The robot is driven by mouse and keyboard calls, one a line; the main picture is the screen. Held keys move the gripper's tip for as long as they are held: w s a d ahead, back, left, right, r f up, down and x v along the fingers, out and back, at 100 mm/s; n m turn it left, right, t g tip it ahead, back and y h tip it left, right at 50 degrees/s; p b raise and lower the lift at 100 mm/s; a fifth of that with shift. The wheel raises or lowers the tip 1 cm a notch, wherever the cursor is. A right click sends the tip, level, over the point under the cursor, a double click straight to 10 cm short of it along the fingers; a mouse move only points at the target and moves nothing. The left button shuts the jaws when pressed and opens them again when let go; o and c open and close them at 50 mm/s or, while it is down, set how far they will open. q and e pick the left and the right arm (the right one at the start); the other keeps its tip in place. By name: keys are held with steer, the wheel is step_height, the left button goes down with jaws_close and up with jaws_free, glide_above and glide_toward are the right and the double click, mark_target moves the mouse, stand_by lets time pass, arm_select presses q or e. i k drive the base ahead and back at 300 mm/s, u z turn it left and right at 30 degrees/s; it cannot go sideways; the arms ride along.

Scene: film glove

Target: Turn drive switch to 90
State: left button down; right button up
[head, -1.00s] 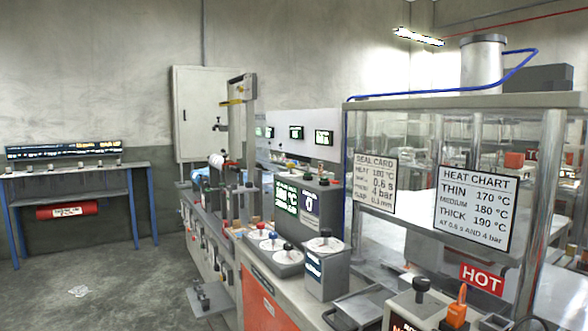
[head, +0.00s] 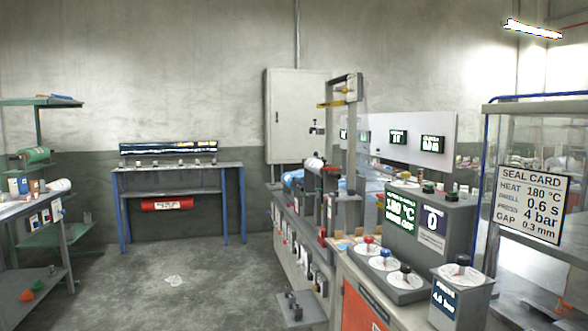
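No label reading "drive switch" is legible, so I cannot tell which control it is. A separate grey box (head: 461,291) carries another black knob (head: 462,261) and a pressure readout. Neither of my grippers is in view.
A sealing machine with a seal card (head: 530,204) stands at the right edge. A bench with blue legs (head: 180,167) is against the back wall, beside a grey cabinet (head: 297,115). A shelf unit (head: 40,190) stands at the left. The floor (head: 150,265) between is mostly open.

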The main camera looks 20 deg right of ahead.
mark_target(405, 175)
steer(key=u, duration=0.45)
steer(key=i, duration=1.45)
steer(key=z, duration=1.1)
steer(key=i, duration=0.9)
steer(key=z, duration=0.95)
